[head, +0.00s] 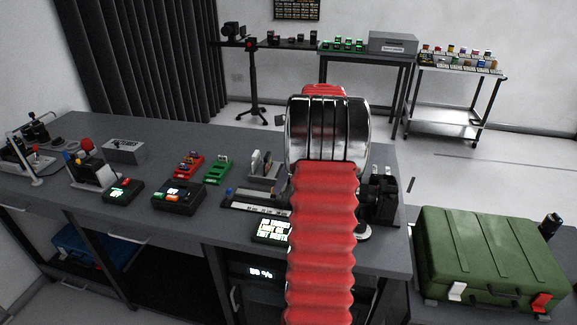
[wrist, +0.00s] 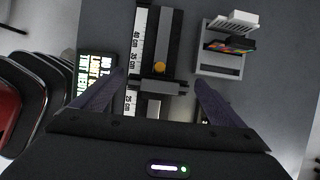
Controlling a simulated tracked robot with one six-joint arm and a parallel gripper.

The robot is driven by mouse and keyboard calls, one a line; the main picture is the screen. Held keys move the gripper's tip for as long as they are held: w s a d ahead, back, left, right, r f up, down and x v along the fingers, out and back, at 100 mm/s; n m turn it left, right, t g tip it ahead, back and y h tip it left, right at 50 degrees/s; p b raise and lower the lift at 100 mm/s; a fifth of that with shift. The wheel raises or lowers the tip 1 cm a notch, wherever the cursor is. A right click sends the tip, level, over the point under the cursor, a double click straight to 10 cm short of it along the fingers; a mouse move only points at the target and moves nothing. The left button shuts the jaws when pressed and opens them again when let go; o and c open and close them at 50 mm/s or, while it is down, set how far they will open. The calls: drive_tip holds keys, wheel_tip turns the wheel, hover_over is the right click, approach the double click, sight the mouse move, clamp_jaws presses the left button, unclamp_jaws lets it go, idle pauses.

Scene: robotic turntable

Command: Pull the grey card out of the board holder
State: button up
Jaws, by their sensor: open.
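The board holder is a grey block with upright slots; in the wrist view it (wrist: 220,72) lies at the upper right. A light grey, ribbed card (wrist: 232,21) stands at its far end, with a dark card with coloured marks (wrist: 230,45) just nearer. In the head view, the holder (head: 263,172) stands on the bench left of my arm, with the light card (head: 256,160) upright in it. My gripper (wrist: 158,82) is open and empty in the wrist view, its fingers either side of a black rail. The holder is beyond the right finger. In the head view my arm hides the gripper.
The rail (wrist: 165,40) has a ruler scale and an orange knob. A lit display (wrist: 97,68) is left of it. Red (head: 188,164) and green (head: 218,170) racks stand left on the bench. A green case (head: 485,250) is at right.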

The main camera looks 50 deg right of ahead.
drive_tip(key=shift+w+f, duration=0.1)
drive_tip(key=shift+f, duration=0.2)
drive_tip(key=shift+c, duration=0.3)
drive_tip(key=c, duration=1.1)
drive_tip(key=shift+r, duration=1.1)
drive_tip(key=shift+r, duration=0.7)
drive_tip(key=shift+r, duration=0.35)
drive_tip(key=shift+r, duration=0.35)
drive_tip(key=shift+r, duration=0.25)
